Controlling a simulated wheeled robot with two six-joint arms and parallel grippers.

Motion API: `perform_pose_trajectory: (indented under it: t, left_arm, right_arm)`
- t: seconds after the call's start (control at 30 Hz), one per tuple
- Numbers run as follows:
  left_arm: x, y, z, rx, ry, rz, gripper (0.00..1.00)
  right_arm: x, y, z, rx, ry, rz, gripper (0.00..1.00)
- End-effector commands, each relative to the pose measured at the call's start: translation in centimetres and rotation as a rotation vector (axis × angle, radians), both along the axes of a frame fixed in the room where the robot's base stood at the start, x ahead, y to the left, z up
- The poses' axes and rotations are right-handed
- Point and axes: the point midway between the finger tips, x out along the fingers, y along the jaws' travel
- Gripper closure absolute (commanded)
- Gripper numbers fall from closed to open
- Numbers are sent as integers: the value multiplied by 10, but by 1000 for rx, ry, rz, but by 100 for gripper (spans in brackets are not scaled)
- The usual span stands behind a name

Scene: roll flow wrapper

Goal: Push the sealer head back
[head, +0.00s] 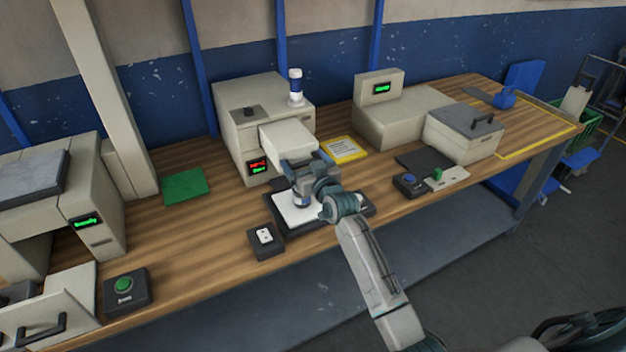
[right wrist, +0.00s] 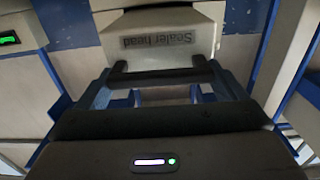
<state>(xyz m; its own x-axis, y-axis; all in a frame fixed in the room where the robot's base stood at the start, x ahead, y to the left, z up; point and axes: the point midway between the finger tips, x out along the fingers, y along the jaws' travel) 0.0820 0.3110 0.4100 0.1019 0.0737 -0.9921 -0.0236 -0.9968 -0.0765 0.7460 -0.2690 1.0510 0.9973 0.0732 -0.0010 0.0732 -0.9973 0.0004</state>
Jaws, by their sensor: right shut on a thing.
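The sealer head (head: 286,138) is a beige block sticking out from the front of a beige machine (head: 238,128). In the right wrist view the sealer head (right wrist: 160,38) fills the upper middle, with its "Sealer head" label. My right gripper (head: 305,166) is at the front end of the sealer head, shut on it. A dark bar (right wrist: 160,75) crosses between the fingers just in front of the label; the exact contact is hard to see. My left gripper is in neither view.
A small black box (head: 265,242) sits in front, a yellow-edged card (head: 343,150) to the right.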

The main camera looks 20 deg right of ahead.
Motion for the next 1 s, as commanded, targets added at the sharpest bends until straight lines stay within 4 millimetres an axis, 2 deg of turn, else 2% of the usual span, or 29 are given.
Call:
perform_pose_trajectory:
  t: [0.03,0.2,0.4,0.5,0.7,1.0]
  left_arm:
    - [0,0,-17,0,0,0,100]
    - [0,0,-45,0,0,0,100]
    - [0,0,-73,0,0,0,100]
    - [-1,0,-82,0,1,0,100]
    - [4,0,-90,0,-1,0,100]
    - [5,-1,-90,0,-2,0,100]
  right_arm:
    - [15,1,-5,4,-8,0,50]
    - [59,5,-5,3,-7,0,50]
    - [99,7,-4,2,-6,0,50]
    - [114,8,-3,2,-5,0,50]
    - [130,9,-1,2,-3,0,50]
    - [133,10,2,1,-3,0,50]
